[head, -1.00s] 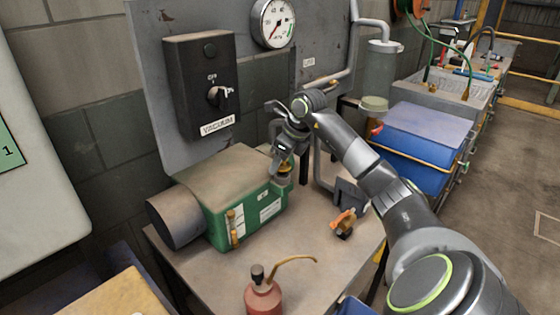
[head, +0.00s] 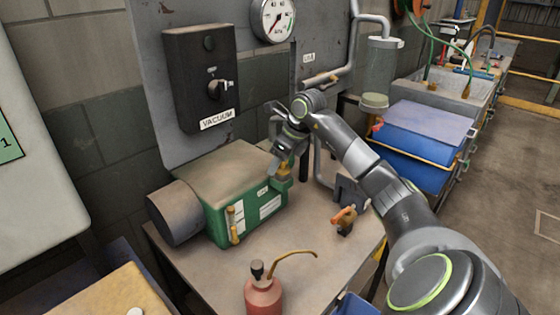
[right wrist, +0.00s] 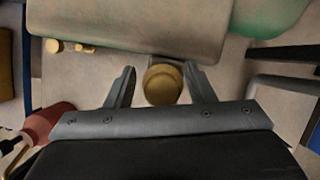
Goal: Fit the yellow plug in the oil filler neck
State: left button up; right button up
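The yellow plug (head: 284,169) is at the oil filler neck (head: 282,183), at the right end of the green pump (head: 240,190). The plug looks upright on the neck; how deep it sits is not clear. My right gripper (head: 279,156) is just above the neck in the head view. In the right wrist view the right gripper (right wrist: 159,69) is open, with one finger on each side of the round plug top (right wrist: 163,85). A gap shows at the left finger, and the right finger is closer. My left gripper is not in view.
A red oil can (head: 264,296) with a long spout stands at the bench's front. An orange-handled valve (head: 345,217) is right of the pump. The vacuum switch box (head: 202,82) and gauge (head: 274,20) are behind. Bare bench (head: 300,235) lies between pump and valve.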

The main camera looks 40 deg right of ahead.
jog(key=shift+o, duration=1.1)
jog(key=shift+f, duration=0.15)
jog(key=shift+w+d+f, duration=0.1)
jog(key=shift+d, duration=0.1)
jog(key=b+v, duration=0.2)
jog(key=v, duration=1.5)
jog(key=shift+d, duration=0.1)
